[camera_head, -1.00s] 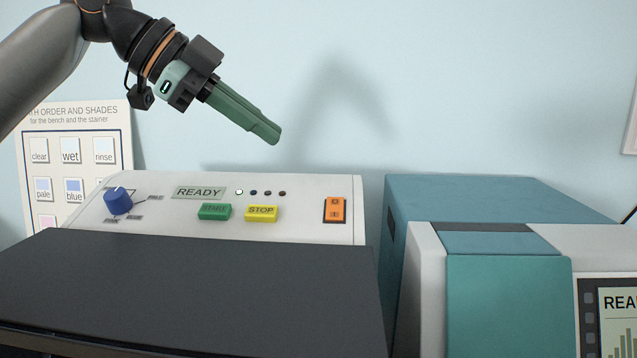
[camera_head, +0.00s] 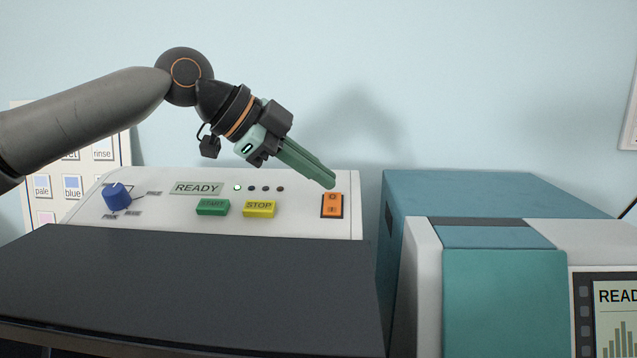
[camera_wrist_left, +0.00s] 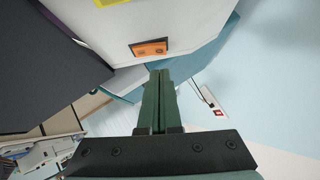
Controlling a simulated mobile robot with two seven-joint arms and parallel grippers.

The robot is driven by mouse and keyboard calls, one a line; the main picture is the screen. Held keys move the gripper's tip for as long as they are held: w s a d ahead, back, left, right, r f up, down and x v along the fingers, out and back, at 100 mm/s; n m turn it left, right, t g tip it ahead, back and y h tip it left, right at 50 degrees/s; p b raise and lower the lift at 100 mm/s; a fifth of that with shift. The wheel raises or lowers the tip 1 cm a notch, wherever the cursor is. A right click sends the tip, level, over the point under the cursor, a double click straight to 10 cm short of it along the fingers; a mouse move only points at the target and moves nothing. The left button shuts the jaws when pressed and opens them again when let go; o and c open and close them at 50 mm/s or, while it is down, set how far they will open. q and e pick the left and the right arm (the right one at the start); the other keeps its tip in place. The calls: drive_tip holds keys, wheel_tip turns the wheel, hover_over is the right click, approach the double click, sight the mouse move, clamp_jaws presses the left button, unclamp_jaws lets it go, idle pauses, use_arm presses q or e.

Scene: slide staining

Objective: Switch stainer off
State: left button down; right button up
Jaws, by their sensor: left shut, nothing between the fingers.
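The stainer's white panel (camera_head: 180,220) carries an orange rocker switch (camera_head: 332,205) in a dark frame at its right end. The switch also shows in the left wrist view (camera_wrist_left: 149,48), just beyond the fingertips. My left gripper (camera_head: 331,183) is shut and empty. Its green fingertips are just above the top edge of the switch in the head view; in the left wrist view the fingers (camera_wrist_left: 158,78) point toward the panel's edge near it. I cannot tell whether they touch. The display (camera_head: 197,188) reads READY, and one lamp (camera_head: 237,188) is lit. My right gripper is out of view.
A green START button (camera_head: 212,208), a yellow STOP button (camera_head: 259,209) and a blue knob (camera_head: 117,197) sit left of the switch. A dark lid (camera_head: 190,285) lies in front. A teal machine (camera_head: 480,195) stands to the right, across a narrow gap.

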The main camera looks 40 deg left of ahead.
sight(332, 204)
use_arm(q)
drive_tip(key=shift+w+a+f, duration=0.2)
drive_tip(key=shift+w+f, duration=0.05)
drive_tip(key=shift+f, duration=0.25)
drive_tip(key=shift+w+a+f, duration=0.15)
drive_tip(key=shift+w+f, duration=0.05)
drive_tip(key=shift+f, duration=0.3)
drive_tip(key=shift+w+a+f, duration=0.15)
drive_tip(key=shift+f, duration=0.1)
drive_tip(key=shift+s+d+f, duration=0.2)
drive_tip(key=shift+s+d, duration=0.25)
drive_tip(key=shift+s, duration=0.25)
drive_tip(key=shift+r, duration=0.15)
